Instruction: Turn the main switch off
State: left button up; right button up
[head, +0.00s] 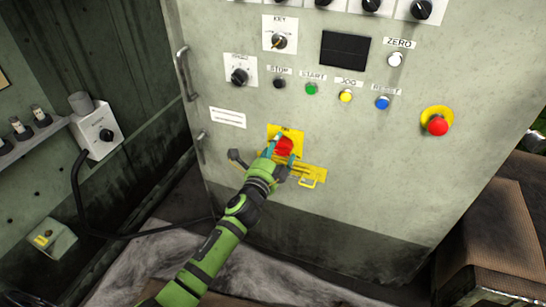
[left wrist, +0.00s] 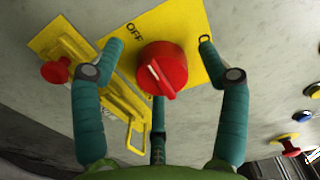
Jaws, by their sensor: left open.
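The main switch is a red rotary knob (head: 284,147) on a yellow plate (head: 293,131), low on the front of the grey cabinet. In the left wrist view, the red knob (left wrist: 165,62) shows a raised ridge with a white mark, and "OFF" is printed on the yellow plate (left wrist: 185,22) up and left of it. My left gripper (head: 281,150) is open in front of the switch. In the left wrist view, its fingers (left wrist: 160,48) stand on either side of the knob, with a third finger below. I cannot tell whether they touch it. My right gripper is not in view.
A yellow hasp (head: 308,175) with a loop sits just below the switch. A red emergency button (head: 437,126) is to the right. A row of buttons, including a green one (head: 312,88), is above. A grey box (head: 98,130) with a cable is on the left.

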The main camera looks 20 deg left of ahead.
pick_arm(q)
jog(key=s, duration=1.1)
jog(key=shift+s+a, duration=0.3)
jog(key=shift+s, duration=0.1)
